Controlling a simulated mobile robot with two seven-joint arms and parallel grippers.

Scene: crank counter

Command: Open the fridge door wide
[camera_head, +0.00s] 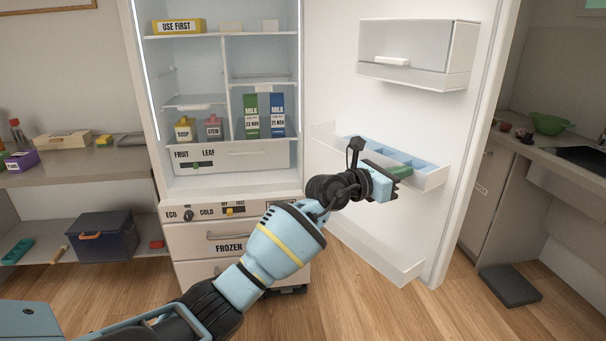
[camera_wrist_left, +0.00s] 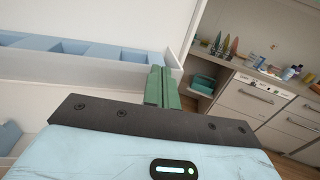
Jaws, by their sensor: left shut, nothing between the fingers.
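The fridge (camera_head: 232,185) stands in the middle of the head view with its inside in plain sight. Its white door (camera_head: 420,120) is swung out to the right, with its inner face and shelves showing. My left gripper (camera_head: 403,172) is at the door's middle shelf (camera_head: 433,181), on the inner side of the door. Its green fingers (camera_wrist_left: 162,88) are shut with nothing between them, close to the shelf end in the left wrist view. I cannot tell whether they touch the shelf. My right gripper is not in view.
A counter with a green bowl (camera_head: 550,123) stands right of the door, with a dark block (camera_head: 509,286) on the floor below. At left, a shelf holds a dark blue bin (camera_head: 103,236). Wood floor is clear in front.

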